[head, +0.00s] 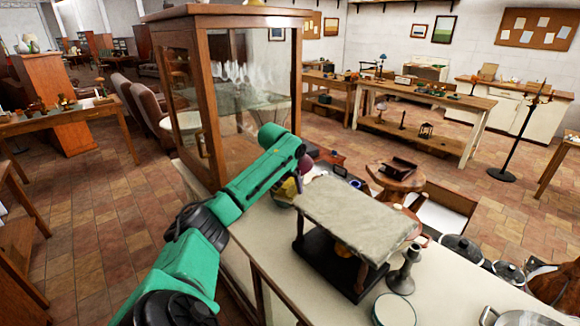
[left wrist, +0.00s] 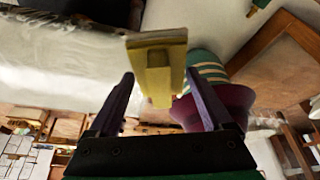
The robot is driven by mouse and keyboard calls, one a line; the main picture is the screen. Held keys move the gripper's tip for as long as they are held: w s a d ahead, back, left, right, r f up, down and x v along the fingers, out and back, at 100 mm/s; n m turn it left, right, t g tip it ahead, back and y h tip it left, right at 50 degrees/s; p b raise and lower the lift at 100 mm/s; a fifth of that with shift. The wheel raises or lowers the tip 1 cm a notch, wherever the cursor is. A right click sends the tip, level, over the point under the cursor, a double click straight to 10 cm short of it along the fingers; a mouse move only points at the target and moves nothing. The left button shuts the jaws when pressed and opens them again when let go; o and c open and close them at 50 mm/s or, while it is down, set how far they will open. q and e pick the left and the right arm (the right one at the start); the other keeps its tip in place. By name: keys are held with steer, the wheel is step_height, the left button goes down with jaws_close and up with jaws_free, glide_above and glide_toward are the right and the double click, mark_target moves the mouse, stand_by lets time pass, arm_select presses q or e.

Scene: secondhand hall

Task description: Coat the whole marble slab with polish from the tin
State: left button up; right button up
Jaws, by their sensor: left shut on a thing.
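The marble slab (head: 355,212) is a pale, grey-veined rectangle lying flat on a dark stand on the white counter. It also shows at the upper left of the left wrist view (left wrist: 60,60). My left gripper (left wrist: 159,75) is shut on a yellowish block-like applicator (left wrist: 157,52), which stands out between the purple fingers. In the head view my green left arm reaches to the slab's far left corner, and its fingers are mostly hidden. A round tin (head: 394,310) with a pale top and dark green rim stands in front of the slab. My right gripper is not in view.
A grey candlestick (head: 404,268) stands close to the slab's right side. Dark pots (head: 462,248) are farther right. A glass cabinet (head: 225,90) rises behind my left arm. A purple and green striped vessel (left wrist: 225,95) is close beside the applicator.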

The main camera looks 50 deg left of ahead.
arm_select(q)
steer(key=shift+d, duration=2.25)
steer(key=shift+w+d, duration=0.1)
steer(key=shift+d, duration=2)
steer(key=shift+d, duration=0.15)
steer(key=shift+d, duration=2.05)
steer(key=shift+w+d, duration=0.1)
steer(key=shift+d, duration=2.05)
